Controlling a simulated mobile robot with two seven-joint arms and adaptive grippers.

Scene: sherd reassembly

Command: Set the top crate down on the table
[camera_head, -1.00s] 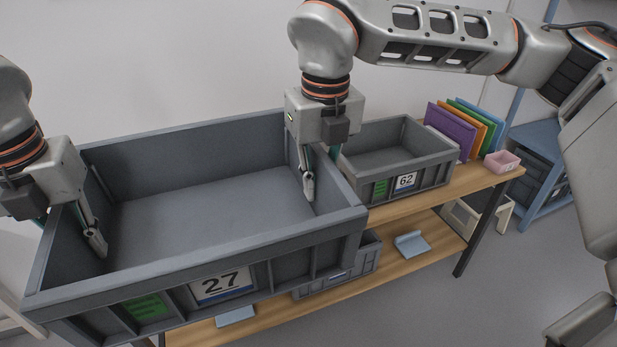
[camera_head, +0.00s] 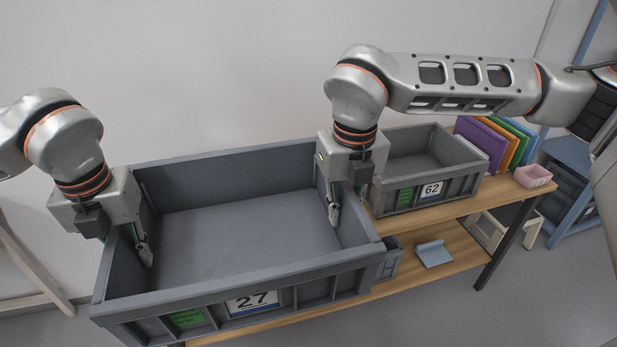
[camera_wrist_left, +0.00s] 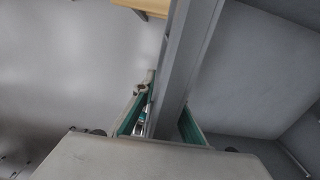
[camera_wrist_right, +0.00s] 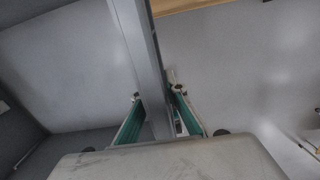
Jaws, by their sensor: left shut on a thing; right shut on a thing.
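The large grey crate labelled 27 (camera_head: 240,285) is empty and level, held between my two grippers in the head view. My left gripper (camera_head: 140,248) is shut on its left end wall, which also runs between the fingers in the left wrist view (camera_wrist_left: 185,65). My right gripper (camera_head: 335,208) is shut on its right end wall, seen likewise in the right wrist view (camera_wrist_right: 140,60). The crate is in front of and over the left part of the wooden table (camera_head: 480,204). Whether its underside touches anything is hidden.
A smaller grey crate labelled 62 (camera_head: 425,188) stands on the table just right of the held crate. Coloured folders (camera_head: 485,143) and a pink box (camera_head: 532,176) are further right. A blue item (camera_head: 434,253) lies on the lower shelf beside a partly hidden grey crate (camera_head: 388,262).

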